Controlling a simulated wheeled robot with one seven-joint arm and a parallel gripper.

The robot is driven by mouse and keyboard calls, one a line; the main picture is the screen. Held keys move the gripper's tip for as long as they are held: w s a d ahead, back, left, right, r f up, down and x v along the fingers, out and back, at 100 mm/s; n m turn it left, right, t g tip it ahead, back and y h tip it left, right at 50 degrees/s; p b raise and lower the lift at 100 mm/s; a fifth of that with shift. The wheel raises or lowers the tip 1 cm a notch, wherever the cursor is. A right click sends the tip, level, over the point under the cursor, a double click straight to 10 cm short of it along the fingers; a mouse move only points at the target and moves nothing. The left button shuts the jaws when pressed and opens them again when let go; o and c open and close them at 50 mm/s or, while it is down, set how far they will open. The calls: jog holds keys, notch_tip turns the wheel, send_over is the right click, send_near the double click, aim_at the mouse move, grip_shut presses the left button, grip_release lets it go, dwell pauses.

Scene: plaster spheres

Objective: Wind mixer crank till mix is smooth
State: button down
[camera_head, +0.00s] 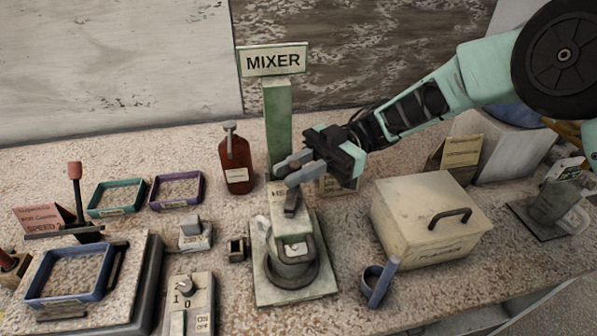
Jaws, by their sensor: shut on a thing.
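The mixer has a square base plate (300,296), a green upright post (278,120) and a sign reading MIXER (273,60) on top. A round grey bowl (291,274) stands on the plate, with something pale showing inside it. My gripper (286,173) reaches in from the upper right and is shut at the front of the post. It is on the mixer's crank (291,203), a grey part below the fingers; the fingers hide most of the grip. The texture of the mix is too small to tell.
A beige lidded box (425,218) with a dark handle stands right of the mixer. A brown bottle (236,163) stands behind left. A red-knobbed lever (76,190), trays (176,190) and an on/off switch box (190,306) crowd the left.

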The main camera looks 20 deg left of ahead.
dwell(0.4)
jog(key=c, duration=1.3)
grip_release()
jog(key=shift+c, duration=0.2)
jog(key=shift+r, duration=0.15)
